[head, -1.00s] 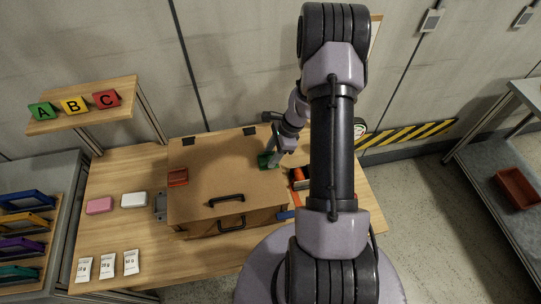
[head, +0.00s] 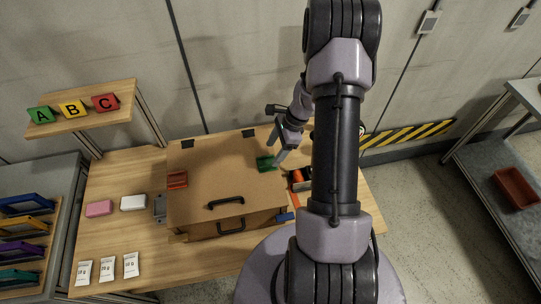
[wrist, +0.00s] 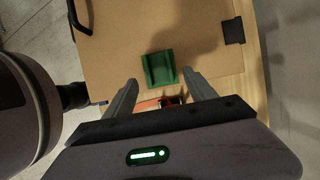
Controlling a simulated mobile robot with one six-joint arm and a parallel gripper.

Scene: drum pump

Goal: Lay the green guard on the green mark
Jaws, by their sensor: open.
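The green guard (head: 265,163) is a small channel-shaped piece lying on the brown lid of the box, near its right edge. In the wrist view the guard (wrist: 160,70) lies just beyond the fingertips, with raised ridges along its sides. My gripper (head: 278,148) is open and empty close beside the guard. In the wrist view its two fingers (wrist: 160,86) stand wide apart, with the guard's near end between their lines. I cannot make out a green mark in either view; part of the bench is hidden behind my arm.
The box (head: 210,165) has black handles on its lid and front. Red, black and blue items (head: 299,180) crowd the bench right of the box. The bench front left holds white packets (head: 107,268).

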